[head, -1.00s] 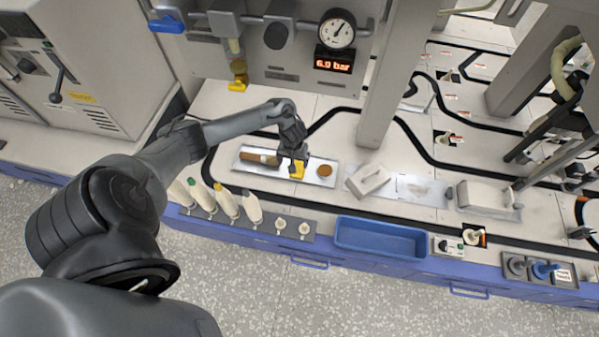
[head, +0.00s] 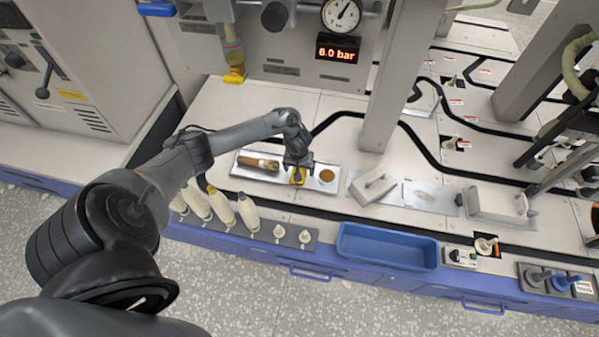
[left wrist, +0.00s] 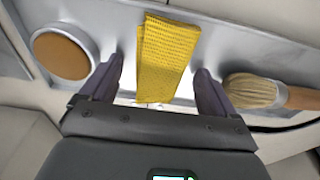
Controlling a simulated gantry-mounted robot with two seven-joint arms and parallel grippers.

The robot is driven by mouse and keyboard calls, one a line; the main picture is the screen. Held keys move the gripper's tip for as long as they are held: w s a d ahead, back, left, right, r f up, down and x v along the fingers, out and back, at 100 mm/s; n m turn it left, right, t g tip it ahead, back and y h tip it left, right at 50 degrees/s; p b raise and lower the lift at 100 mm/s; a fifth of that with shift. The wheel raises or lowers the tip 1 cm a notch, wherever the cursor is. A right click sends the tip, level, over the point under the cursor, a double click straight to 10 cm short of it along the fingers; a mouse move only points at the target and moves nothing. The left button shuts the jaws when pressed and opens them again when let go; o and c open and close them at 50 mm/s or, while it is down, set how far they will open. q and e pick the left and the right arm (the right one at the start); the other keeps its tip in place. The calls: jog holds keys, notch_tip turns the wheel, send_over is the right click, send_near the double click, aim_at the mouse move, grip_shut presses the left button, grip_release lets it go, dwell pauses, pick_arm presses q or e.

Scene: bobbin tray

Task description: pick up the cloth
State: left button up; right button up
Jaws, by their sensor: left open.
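The cloth (head: 298,175) is yellow, folded and textured, and lies on a shallow metal tray (head: 240,170) on the bench. In the left wrist view the cloth (left wrist: 167,55) runs between the two dark fingers of my left gripper (left wrist: 160,85), with a gap on each side. My left gripper (head: 298,165) is open, pointing down over the cloth in the head view and partly hiding it. I cannot tell how far the fingertips are above the tray. My right gripper is not in view.
On the same tray are a brush (head: 258,162) on one side of the cloth and a round brown pad (head: 327,175) on the other. A blue bin (head: 388,247) is to the front right. A grey post (head: 392,90) rises behind.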

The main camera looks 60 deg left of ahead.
pick_arm(q)
jog(key=shift+c, duration=0.4)
jog(key=c, duration=1.1)
jog(key=shift+o, duration=0.2)
jog(key=shift+r, duration=0.15)
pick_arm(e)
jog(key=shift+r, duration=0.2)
